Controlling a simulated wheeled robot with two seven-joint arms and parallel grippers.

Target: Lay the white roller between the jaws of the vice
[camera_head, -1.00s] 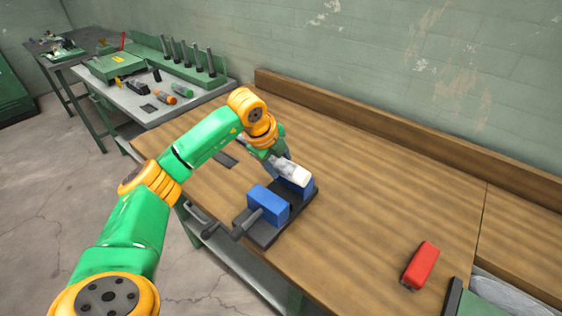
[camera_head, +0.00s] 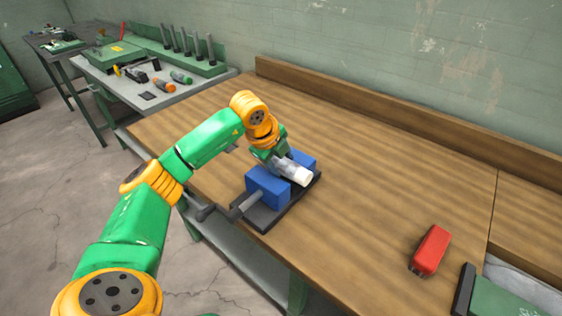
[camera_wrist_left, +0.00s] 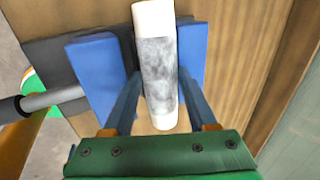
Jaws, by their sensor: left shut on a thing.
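The white roller (camera_head: 303,177) has white ends and a mottled grey middle. My left gripper (camera_head: 280,163) is shut on its middle, with one finger on each side. In the left wrist view the roller (camera_wrist_left: 157,65) lies lengthwise between the vice's two blue jaws, the left one (camera_wrist_left: 95,75) and the right one (camera_wrist_left: 193,45). In the head view the vice (camera_head: 268,188) stands on its dark base on the bench, and the roller lines up with the gap. I cannot tell whether it touches the jaws or the base. My right gripper is out of view.
The wooden bench (camera_head: 380,190) is clear to the right of the vice. A red object (camera_head: 430,249) lies near its front right. The vice's handle (camera_head: 207,212) sticks out past the front edge. A grey side table (camera_head: 190,93) with tools stands at the back left.

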